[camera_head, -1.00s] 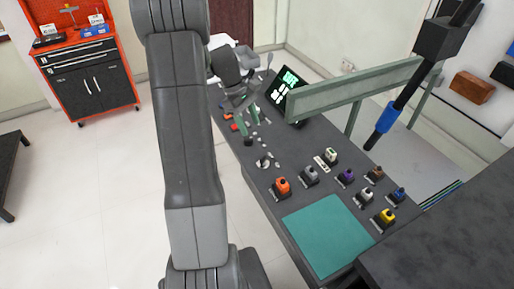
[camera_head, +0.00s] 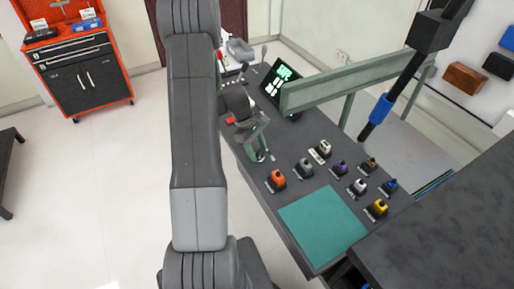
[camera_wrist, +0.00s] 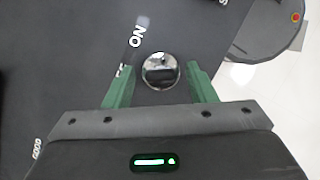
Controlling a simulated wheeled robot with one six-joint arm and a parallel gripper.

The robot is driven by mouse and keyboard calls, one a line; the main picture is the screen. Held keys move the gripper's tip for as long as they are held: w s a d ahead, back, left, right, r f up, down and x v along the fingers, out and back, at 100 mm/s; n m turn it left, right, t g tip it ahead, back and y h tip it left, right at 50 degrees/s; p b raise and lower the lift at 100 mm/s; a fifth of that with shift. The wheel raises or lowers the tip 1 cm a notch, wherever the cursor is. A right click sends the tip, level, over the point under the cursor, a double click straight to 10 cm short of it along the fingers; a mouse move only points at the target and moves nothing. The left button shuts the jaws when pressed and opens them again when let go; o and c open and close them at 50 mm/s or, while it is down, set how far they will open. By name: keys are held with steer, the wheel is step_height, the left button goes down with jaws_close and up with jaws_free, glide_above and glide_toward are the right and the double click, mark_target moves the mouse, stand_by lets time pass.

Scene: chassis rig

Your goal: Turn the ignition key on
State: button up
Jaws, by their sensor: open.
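A round chrome ignition switch (camera_wrist: 160,66) with a dark bar across its middle sits on the dark panel in the wrist view. I cannot clearly tell the key's shape or angle. A white "ON" label (camera_wrist: 138,34) is printed above and left of it; another label is partly hidden by the left finger. My gripper (camera_wrist: 161,75) is open, with one green finger on each side of the switch and gaps between. In the head view my gripper (camera_head: 262,155) points down at the console's left part, largely covering the switch.
The console (camera_head: 300,178) carries several coloured knobs, including an orange one (camera_head: 276,178), right of my gripper. A green mat (camera_head: 322,225) lies nearer. A lit screen (camera_head: 283,85) and a grey-green beam (camera_head: 350,80) stand behind. A round part (camera_wrist: 275,25) shows at the wrist view's upper right.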

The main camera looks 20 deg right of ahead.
steer(key=shift+c, duration=0.4)
steer(key=c, duration=0.9)
steer(key=shift+m, duration=0.4)
steer(key=m+y+b, duration=0.1)
steer(key=m, duration=0.1)
steer(key=m+y+b, duration=0.1)
steer(key=m, duration=0.2)
steer(key=shift+w+d+g, duration=0.15)
steer(key=shift+d+g, duration=0.05)
steer(key=shift+g, duration=0.2)
steer(key=m+y+b, duration=0.1)
steer(key=m+y, duration=0.1)
steer(key=m, duration=0.4)
steer(key=shift+d, duration=0.15)
steer(key=shift+y, duration=0.3)
steer(key=o, duration=1)
